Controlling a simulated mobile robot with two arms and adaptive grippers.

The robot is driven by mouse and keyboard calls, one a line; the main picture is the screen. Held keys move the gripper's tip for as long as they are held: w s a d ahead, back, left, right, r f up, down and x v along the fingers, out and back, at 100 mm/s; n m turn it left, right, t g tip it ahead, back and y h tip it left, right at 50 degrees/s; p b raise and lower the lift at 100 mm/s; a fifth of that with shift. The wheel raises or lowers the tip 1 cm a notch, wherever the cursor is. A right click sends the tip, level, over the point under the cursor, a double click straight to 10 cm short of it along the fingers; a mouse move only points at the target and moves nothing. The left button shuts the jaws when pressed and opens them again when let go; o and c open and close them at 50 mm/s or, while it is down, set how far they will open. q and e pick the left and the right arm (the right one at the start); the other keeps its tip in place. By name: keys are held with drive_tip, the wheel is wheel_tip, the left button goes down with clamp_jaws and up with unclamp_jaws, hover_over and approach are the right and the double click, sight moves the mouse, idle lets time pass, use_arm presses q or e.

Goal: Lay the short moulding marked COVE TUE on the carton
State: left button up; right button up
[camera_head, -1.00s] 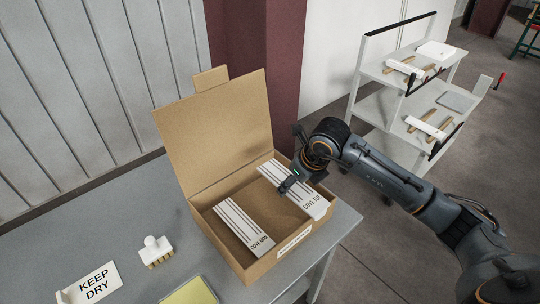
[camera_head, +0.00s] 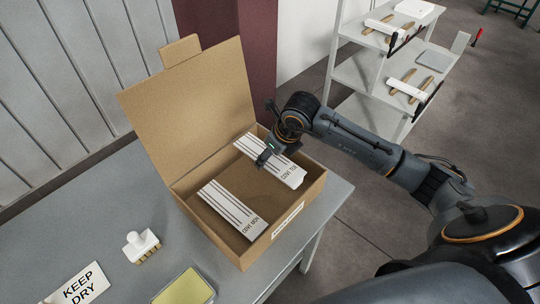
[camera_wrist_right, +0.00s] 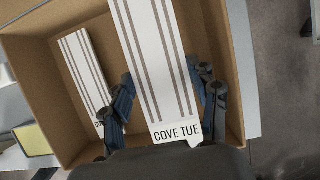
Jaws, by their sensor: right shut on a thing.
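The open carton (camera_head: 262,247) stands on a grey table with its lid up. The white, striped moulding marked COVE TUE (camera_head: 287,172) is over the carton's right part, its lettered end near the front right wall. My right gripper (camera_head: 266,158) is shut on it. In the right wrist view, fingers stand on both sides of this moulding (camera_wrist_right: 158,60), and it looks nearer to the camera than the other piece. I cannot tell whether it touches the carton. A similar moulding (camera_head: 229,207), lettered COVE MON, lies inside at the left. My left gripper is not in view.
A white-handled brush (camera_head: 141,242), a yellow pad (camera_head: 184,288) and a KEEP DRY sign (camera_head: 80,287) are on the table (camera_head: 110,220). The raised lid (camera_head: 195,105) stands behind the carton. A shelf cart (camera_head: 360,75) with more pieces is at the back right.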

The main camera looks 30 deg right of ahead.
drive_tip(key=shift+f+b, duration=0.3)
drive_tip(key=shift+f, duration=0.2)
drive_tip(key=shift+f+b, duration=0.35)
wheel_tip(320, 180, down, 4)
drive_tip(key=b, duration=0.4)
drive_tip(key=shift+f, duration=0.1)
use_arm(q)
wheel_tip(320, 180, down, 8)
drive_tip(key=b, duration=0.2)
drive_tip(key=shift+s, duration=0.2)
use_arm(e)
drive_tip(key=shift+f, duration=0.95)
use_arm(q)
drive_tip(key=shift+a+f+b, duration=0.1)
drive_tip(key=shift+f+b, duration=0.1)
drive_tip(key=shift+b, duration=0.1)
use_arm(e)
drive_tip(key=shift+f, duration=0.3)
drive_tip(key=o, duration=1.6)
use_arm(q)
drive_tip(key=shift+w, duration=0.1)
